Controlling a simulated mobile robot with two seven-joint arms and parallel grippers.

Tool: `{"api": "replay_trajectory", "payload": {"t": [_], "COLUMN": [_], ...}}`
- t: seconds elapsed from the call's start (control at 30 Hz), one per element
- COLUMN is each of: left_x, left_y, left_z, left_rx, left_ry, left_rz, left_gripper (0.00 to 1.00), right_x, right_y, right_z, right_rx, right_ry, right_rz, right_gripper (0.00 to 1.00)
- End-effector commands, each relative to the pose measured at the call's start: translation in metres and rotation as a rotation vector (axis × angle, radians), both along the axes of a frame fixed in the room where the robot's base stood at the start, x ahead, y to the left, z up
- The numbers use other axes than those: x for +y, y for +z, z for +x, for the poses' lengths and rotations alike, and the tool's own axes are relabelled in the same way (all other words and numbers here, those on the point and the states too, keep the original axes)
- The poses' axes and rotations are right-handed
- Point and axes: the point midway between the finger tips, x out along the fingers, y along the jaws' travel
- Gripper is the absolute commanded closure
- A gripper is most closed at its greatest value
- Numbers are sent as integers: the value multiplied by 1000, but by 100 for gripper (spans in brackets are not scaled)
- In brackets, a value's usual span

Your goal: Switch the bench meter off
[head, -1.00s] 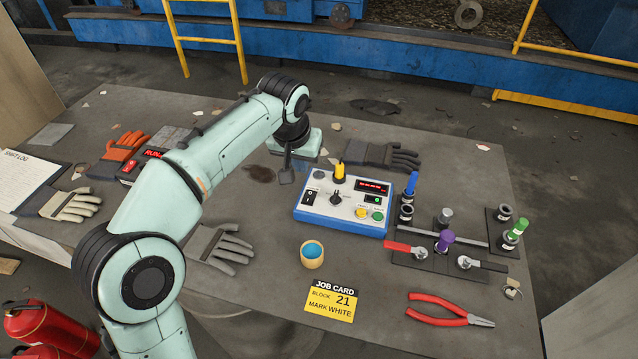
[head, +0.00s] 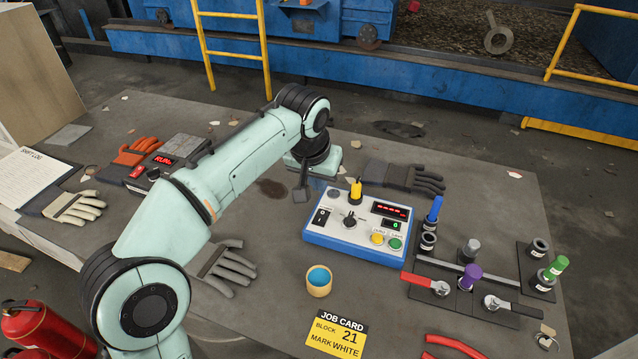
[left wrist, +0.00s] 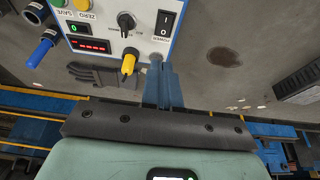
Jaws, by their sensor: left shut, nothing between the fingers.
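The bench meter (head: 345,238) is a white-topped, blue-sided box on the table. Its red digits (head: 391,211) and a small green digit are lit. A black rocker switch (head: 322,217) marked I and O sits at its left end; it also shows in the left wrist view (left wrist: 163,22), where the meter is upside down. I cannot tell which side of the rocker is pressed. A dial, a yellow plug, and yellow and green buttons are on the same face. My left gripper (head: 302,193) is shut and empty, just behind the meter's left end, apart from the switch. My right gripper is not in view.
A cup (head: 319,282) and a job card (head: 337,334) lie in front of the meter. Upright plugs and red and black levers stand to its right. Gloves and a box with a red display (head: 163,160) are left. A dark glove (head: 405,178) lies behind.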

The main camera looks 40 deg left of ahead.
Motion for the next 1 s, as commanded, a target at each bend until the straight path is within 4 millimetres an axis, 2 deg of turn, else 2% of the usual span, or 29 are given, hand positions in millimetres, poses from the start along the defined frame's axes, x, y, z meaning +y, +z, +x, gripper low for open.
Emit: {"api": "replay_trajectory", "payload": {"t": [0.03,0.2,0.5,0.7,1.0], "left_x": [2,5,8,9,9], "left_y": [-14,-50,-96,-106,-106], "left_z": [3,15,25,26,26], "left_rx": [4,6,3,1,0], "left_ry": [2,1,0,1,1], "left_rz": [0,0,0,-1,0], "left_gripper": [100,100,100,100,100], "right_x": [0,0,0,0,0], "right_y": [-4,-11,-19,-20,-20], "right_z": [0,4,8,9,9], "right_rx": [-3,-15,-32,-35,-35], "right_ry": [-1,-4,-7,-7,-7], "right_rz": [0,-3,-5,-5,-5], "right_gripper": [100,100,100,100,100]}}
